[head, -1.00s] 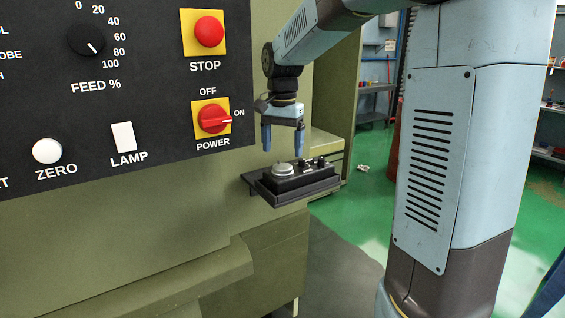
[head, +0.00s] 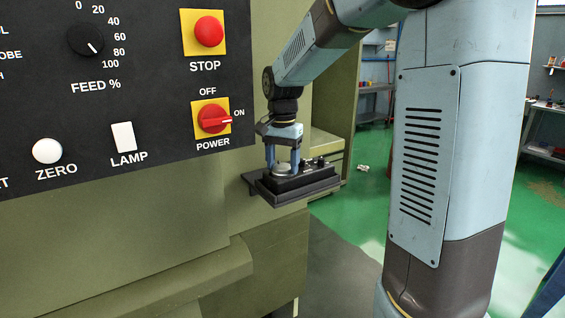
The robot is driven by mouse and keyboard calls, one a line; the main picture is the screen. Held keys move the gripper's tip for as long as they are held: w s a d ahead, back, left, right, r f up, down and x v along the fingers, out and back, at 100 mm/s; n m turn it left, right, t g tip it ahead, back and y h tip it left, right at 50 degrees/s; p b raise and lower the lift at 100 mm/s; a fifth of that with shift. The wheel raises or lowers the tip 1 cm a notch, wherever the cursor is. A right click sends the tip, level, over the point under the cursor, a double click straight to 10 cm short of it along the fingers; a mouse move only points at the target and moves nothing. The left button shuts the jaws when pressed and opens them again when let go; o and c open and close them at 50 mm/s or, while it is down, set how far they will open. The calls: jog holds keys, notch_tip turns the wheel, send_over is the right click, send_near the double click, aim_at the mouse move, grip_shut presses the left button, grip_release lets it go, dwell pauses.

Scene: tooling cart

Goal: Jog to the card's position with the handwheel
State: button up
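The handwheel (head: 282,169) is a round silver dial on top of a black control box (head: 306,183) beside the machine, in the head view. My gripper (head: 283,170) points straight down over it. Its two blue fingers stand on either side of the handwheel, close against its rim, and look shut on it. The fingertips partly cover the wheel, and its markings are too small to read. No card with a position and no position readout can be made out in this view.
The box sits on a dark shelf (head: 262,193) on the green machine. The black panel (head: 170,90) at left carries a red STOP button (head: 209,32), a POWER switch (head: 214,119) turned to ON, a ZERO button (head: 47,151) and a LAMP switch (head: 123,136). Small knobs stand right of the wheel.

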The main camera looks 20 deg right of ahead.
jog(key=c, duration=0.6)
jog(key=n, duration=0.8)
jog(key=shift+n, duration=0.3)
jog(key=n, duration=0.4)
jog(key=shift+n, duration=2.5)
